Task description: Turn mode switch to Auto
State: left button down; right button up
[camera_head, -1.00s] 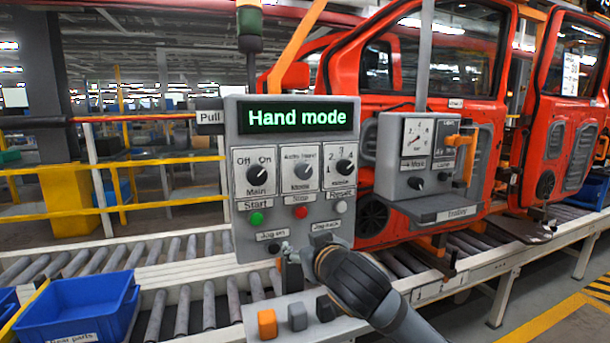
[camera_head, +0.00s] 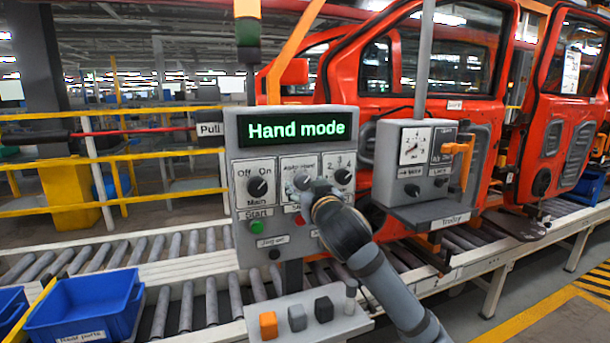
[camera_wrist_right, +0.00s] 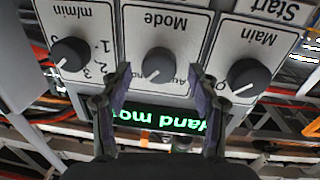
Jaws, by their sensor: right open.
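The mode switch (camera_head: 301,180) is a dark round knob on a white plate in the middle of the grey control panel (camera_head: 240,222). The lit display (camera_head: 296,130) reads "Hand mode". My right gripper (camera_head: 308,188) is in front of this knob and partly hides it and its plate. In the right wrist view, which is upside down, the Mode knob (camera_wrist_right: 158,64) lies between the tips of my open right gripper (camera_wrist_right: 160,76). A gap shows on each side; I cannot tell whether a finger touches it. My left gripper is not in view.
The Main knob (camera_head: 257,187) and the m/min knob (camera_head: 343,176) flank the mode switch closely. A green Start button (camera_head: 256,227) sits below. A grey trolley box (camera_head: 415,160) stands to the right. A blue bin (camera_head: 85,305) is at lower left.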

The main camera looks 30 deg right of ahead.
jog(key=shift+w+d, duration=0.2)
jog(key=shift+w, duration=0.3)
jog(key=shift+c, duration=0.4)
jog(key=c, duration=1.1)
